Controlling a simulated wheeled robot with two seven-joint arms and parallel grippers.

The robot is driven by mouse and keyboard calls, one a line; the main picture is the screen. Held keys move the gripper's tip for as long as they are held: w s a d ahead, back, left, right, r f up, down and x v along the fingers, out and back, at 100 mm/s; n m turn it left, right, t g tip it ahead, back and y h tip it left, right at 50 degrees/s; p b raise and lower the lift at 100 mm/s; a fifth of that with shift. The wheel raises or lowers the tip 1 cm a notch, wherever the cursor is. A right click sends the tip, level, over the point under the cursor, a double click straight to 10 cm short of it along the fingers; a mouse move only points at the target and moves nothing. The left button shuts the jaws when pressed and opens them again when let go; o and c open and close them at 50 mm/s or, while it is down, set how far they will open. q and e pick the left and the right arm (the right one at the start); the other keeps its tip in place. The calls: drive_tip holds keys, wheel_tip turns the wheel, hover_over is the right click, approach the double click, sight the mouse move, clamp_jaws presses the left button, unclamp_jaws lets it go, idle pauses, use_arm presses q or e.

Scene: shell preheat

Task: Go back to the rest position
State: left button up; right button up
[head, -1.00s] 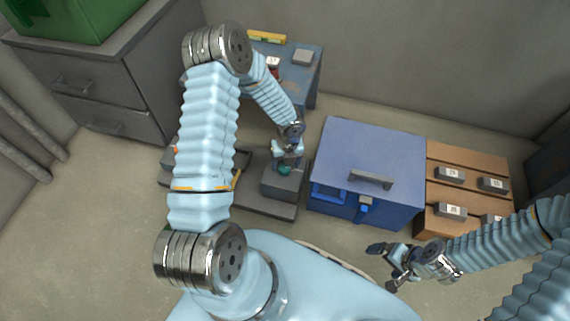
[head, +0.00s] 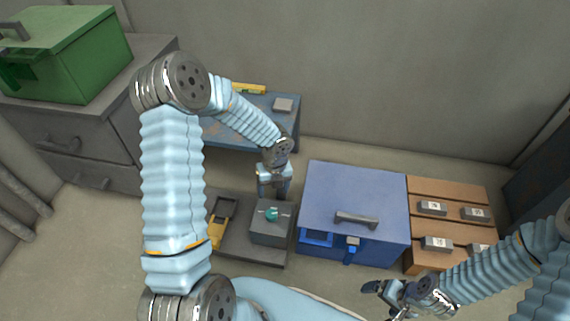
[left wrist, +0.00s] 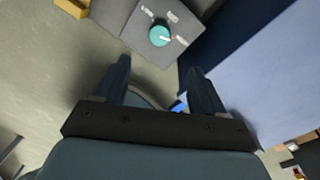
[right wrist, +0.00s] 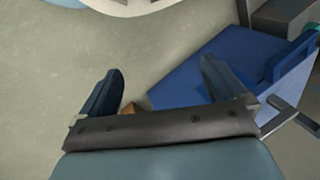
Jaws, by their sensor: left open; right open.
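My left gripper (head: 273,190) hangs open and empty just behind and above a grey box with a teal knob (head: 271,214). In the left wrist view the open fingers (left wrist: 160,85) point toward the grey box, and the teal knob (left wrist: 159,36) lies beyond them, apart from both fingers. My right gripper (head: 384,294) is open and empty at the lower right, in front of the blue box (head: 352,190).
A wooden rack (head: 457,196) with several labelled grey blocks stands right of the blue box. A blue table (head: 252,134) stands at the back. A green box (head: 68,52) sits on a grey drawer cabinet (head: 100,150) at left. A yellow item (head: 217,230) lies beside the grey box.

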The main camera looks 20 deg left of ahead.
use_arm(q)
drive_tip(key=s+d+f+n+h+p, duration=0.2)
drive_tip(key=s+d+n, duration=0.5)
drive_tip(key=n, duration=0.7)
drive_tip(key=s+d+f+n+t+h+p, duration=0.1)
drive_tip(key=s+d+n+h+p, duration=0.1)
drive_tip(key=s+d+n, duration=0.6)
drive_tip(key=n+p, duration=0.1)
drive_tip(key=n, duration=0.6)
drive_tip(key=shift+s+d+f+h, duration=0.25)
drive_tip(key=shift+s+f+h, duration=0.15)
